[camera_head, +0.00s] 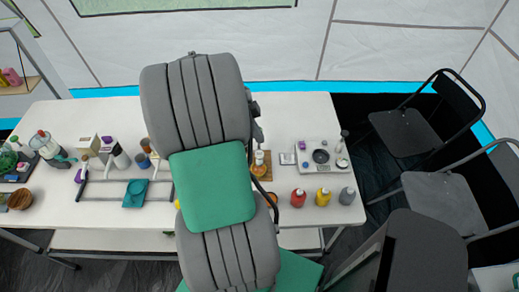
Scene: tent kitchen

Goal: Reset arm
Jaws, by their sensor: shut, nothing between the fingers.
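Bottles, a bowl (20,199) and a blue-green block (135,193) stand on the table's left. A red bottle (298,197), a yellow bottle (323,196) and a small white tray (335,168) are on its right. Dark chairs (405,132) crowd the right side.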

